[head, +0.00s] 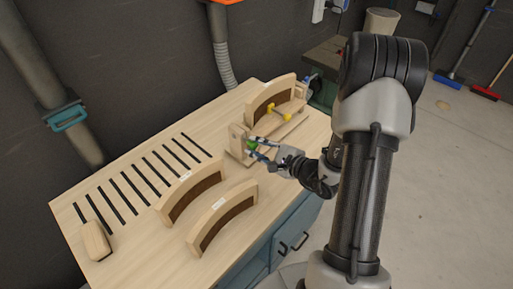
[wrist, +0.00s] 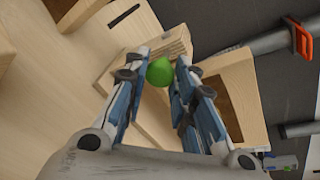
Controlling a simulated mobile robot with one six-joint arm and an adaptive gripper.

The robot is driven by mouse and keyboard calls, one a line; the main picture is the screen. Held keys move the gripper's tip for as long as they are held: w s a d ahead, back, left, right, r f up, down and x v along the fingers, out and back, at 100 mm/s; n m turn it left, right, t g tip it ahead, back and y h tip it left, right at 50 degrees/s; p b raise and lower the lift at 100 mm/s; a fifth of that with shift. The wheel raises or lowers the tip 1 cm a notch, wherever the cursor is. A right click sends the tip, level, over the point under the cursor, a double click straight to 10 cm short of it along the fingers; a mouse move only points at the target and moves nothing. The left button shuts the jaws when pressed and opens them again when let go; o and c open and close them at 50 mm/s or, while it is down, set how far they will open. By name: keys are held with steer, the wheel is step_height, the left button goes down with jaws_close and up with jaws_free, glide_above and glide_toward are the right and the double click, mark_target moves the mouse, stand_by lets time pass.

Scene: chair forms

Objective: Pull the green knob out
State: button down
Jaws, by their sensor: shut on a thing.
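The green knob (wrist: 160,72) sits between the fingertips of my gripper (wrist: 160,85) in the wrist view, close against the end of a wooden block (wrist: 165,48). My gripper is shut on the knob, with a blue-lined finger on each side. In the head view the green knob (head: 251,144) shows small at the near left end of the wooden fixture (head: 236,139), and my gripper (head: 259,150) reaches it from the right. The knob's stem is hidden, so I cannot tell how far it sticks out.
A yellow knob (head: 286,117) stands out from the fixture beside a curved wooden form (head: 271,96). Two more curved forms (head: 190,192) (head: 222,216) lie on the workbench (head: 130,245). Slots and a small wooden block (head: 97,240) are on the left.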

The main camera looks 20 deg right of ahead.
steer(key=c, duration=1.3)
jaws_free()
steer(key=shift+s, duration=0.1)
steer(key=v, duration=1.2)
